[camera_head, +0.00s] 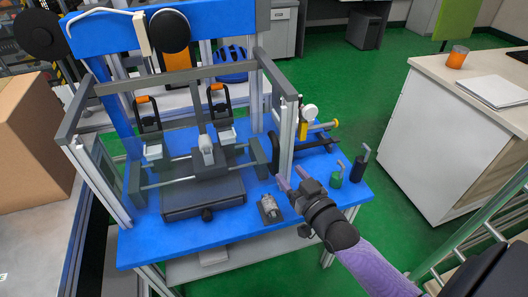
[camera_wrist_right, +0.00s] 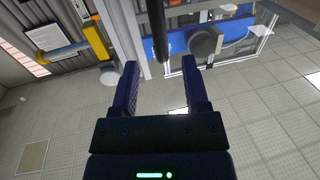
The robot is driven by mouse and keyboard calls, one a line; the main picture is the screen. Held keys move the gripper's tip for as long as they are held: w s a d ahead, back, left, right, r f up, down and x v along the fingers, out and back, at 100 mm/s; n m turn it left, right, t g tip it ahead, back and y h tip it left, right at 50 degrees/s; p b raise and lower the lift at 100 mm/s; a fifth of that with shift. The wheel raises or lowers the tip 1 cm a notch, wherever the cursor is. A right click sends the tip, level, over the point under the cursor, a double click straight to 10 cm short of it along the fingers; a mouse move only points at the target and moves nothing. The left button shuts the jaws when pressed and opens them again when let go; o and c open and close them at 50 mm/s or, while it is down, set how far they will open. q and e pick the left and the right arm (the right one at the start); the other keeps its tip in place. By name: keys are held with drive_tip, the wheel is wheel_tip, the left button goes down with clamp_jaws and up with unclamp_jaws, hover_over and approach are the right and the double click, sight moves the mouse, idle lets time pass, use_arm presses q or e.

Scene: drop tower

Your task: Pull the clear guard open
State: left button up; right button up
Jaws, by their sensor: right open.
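The clear guard (camera_head: 104,172) is a see-through panel in a grey frame at the front of the blue test stand, in the head view. A dark upright bar (camera_head: 274,152) stands at the right side of the frame, perhaps its handle. My right gripper (camera_head: 291,177) is open and empty, just right of and near this bar. In the right wrist view, the open fingers (camera_wrist_right: 160,68) point at a dark upright bar (camera_wrist_right: 159,28), which lines up with the gap between them. I cannot tell whether it is between the fingertips or beyond them. My left gripper is not in view.
A small metal part on a dark block (camera_head: 269,207) stands on the blue bench (camera_head: 240,232) near my right gripper. A cardboard box (camera_head: 32,140) is at left, a white cabinet (camera_head: 430,150) at right.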

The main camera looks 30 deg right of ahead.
sight(278, 160)
drive_tip(key=w, duration=0.2)
drive_tip(key=w+b, duration=0.1)
drive_tip(key=w, duration=0.1)
drive_tip(key=w+b, duration=0.1)
drive_tip(key=shift+w+d+f, duration=0.15)
drive_tip(key=shift+w+f, duration=0.15)
drive_tip(key=shift+w, duration=0.5)
drive_tip(key=shift+w+r, duration=0.15)
drive_tip(key=shift+w, duration=0.15)
drive_tip(key=c, duration=0.7)
clamp_jaws()
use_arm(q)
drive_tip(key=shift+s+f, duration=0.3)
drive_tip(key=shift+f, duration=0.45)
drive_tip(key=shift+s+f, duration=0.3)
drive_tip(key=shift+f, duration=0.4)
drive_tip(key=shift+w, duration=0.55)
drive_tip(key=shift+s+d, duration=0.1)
